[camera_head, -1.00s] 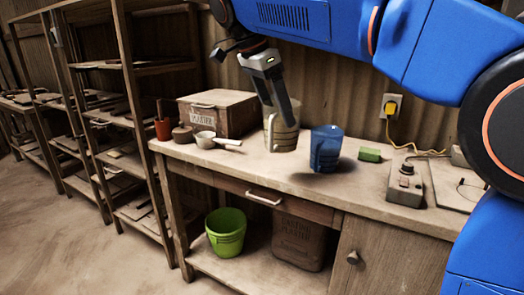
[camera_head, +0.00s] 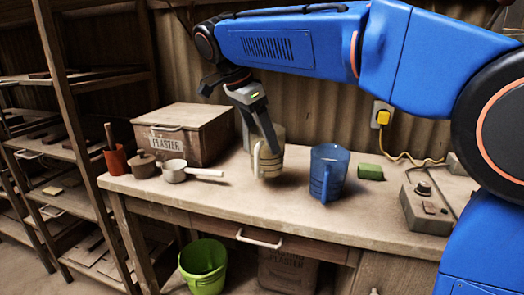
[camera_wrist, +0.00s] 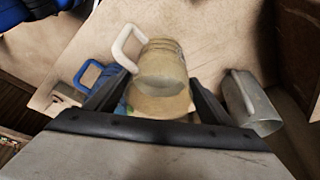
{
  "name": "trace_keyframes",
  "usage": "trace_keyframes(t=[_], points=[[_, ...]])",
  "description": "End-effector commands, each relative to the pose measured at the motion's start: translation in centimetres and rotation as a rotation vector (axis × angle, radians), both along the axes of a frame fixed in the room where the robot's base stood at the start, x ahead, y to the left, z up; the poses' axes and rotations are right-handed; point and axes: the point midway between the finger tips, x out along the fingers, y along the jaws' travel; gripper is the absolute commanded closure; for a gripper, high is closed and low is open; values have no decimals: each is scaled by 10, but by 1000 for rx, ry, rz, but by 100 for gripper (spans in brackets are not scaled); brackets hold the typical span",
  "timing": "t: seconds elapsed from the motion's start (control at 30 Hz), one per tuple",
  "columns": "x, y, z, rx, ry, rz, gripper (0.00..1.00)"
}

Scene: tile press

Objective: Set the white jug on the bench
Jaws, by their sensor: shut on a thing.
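The white jug (camera_head: 269,162), cream and streaked with a pale looped handle, stands upright at the bench top (camera_head: 300,217), left of a blue jug. I cannot tell whether its base touches the wood. My gripper (camera_head: 268,138) reaches down from above and is shut on the jug. In the wrist view the jug (camera_wrist: 163,72) sits between the two dark fingers (camera_wrist: 155,100), with its white handle toward the upper left. The fingers hide part of its sides.
The blue jug (camera_head: 327,172) stands close on the right, with a green block (camera_head: 370,172) and a control box (camera_head: 427,207) beyond. A plaster box (camera_head: 185,128) and small saucepan (camera_head: 175,172) are left. A grey metal vessel (camera_wrist: 250,102) shows beside the right finger.

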Motion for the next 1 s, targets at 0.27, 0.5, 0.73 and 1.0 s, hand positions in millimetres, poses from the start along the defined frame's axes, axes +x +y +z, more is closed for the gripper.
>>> trace_keyframes(t=[0.27, 0.5, 0.73, 1.0], points=[[-1, 0, -31, -1, 0, 0, 88], [0, 0, -39, 1, -1, -1, 88], [0, 0, -41, 0, 0, -1, 88], [0, 0, -41, 0, 0, 0, 6]])
